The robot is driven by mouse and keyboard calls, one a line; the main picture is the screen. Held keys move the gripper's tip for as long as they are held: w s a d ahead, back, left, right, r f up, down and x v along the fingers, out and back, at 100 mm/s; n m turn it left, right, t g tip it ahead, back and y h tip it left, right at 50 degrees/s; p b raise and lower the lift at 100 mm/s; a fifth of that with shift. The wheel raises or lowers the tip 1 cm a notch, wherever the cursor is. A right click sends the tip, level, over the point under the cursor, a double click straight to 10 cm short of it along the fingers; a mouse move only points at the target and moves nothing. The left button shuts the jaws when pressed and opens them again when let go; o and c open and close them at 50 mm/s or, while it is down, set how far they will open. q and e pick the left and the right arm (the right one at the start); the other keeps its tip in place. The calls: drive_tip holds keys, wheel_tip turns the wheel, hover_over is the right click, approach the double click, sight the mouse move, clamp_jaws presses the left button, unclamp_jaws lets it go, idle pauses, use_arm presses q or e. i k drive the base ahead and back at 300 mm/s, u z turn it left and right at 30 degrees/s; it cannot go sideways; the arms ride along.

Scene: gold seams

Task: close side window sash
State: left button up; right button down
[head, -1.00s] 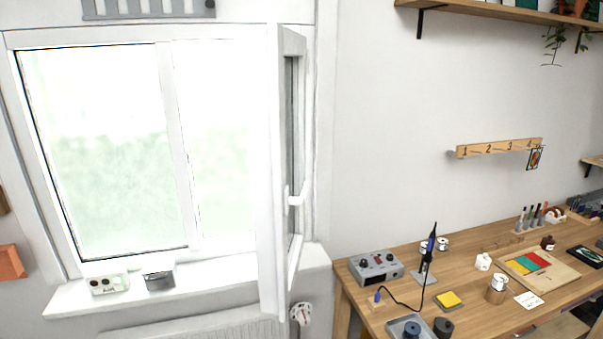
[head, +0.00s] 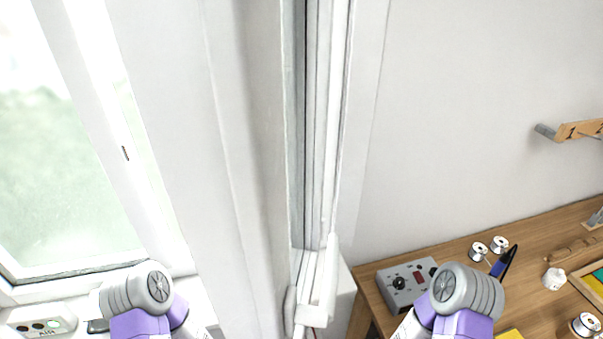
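The sash's lower end is cut off. Purple and grey links of my two arms show at the bottom left and bottom right. Neither gripper is in view, and I see no contact with the sash.
The fixed window pane (head: 60,180) is at the left, above a white sill with a small dotted box (head: 42,320). A wooden workbench (head: 540,240) stands right of the sash, with a grey control box (head: 405,284) at its near left corner.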

sight(205, 78)
drive_tip(key=u, duration=0.7)
drive_tip(key=k, duration=1.05)
drive_tip(key=u, duration=1.2)
drive_tip(key=i, duration=1.25)
drive_tip(key=z, duration=0.4)
